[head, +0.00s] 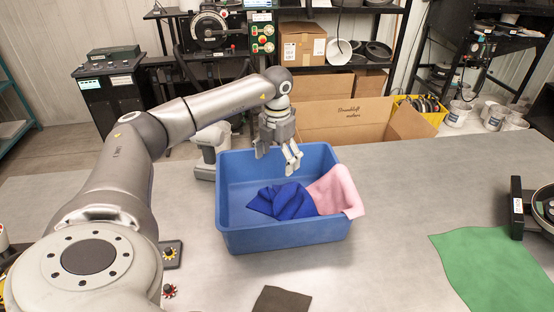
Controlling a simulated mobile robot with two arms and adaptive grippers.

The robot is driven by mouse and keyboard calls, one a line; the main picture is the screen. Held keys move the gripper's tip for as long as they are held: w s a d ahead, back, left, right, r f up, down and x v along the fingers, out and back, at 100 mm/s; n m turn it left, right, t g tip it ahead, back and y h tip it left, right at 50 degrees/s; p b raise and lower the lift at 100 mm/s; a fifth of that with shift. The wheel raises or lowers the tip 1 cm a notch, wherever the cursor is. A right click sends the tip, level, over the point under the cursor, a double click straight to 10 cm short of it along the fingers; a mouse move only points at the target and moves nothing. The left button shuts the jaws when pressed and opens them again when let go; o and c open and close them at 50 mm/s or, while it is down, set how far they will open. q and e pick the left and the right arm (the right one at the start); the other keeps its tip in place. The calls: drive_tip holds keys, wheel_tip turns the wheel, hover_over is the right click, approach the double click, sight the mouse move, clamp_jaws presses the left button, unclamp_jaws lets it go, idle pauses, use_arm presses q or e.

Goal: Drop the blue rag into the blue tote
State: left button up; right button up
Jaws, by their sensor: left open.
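The blue rag (284,202) lies crumpled on the floor of the blue tote (283,238), left of a pink rag (337,190). The tote stands on the grey table. My left gripper (277,160) is above the back part of the tote, pointing down, with its fingers spread apart and nothing between them. It is apart from the blue rag. My right gripper does not show.
The pink rag hangs over the tote's right wall. A green cloth (492,265) lies at the table's right, beside a dark device (538,207). A dark cloth (282,300) lies at the front edge. Open cardboard boxes (350,120) stand behind the table.

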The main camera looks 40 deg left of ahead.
use_arm(q)
wheel_tip(320, 180, up, 12)
idle(0.6)
drive_tip(key=shift+f, duration=0.1)
idle(0.4)
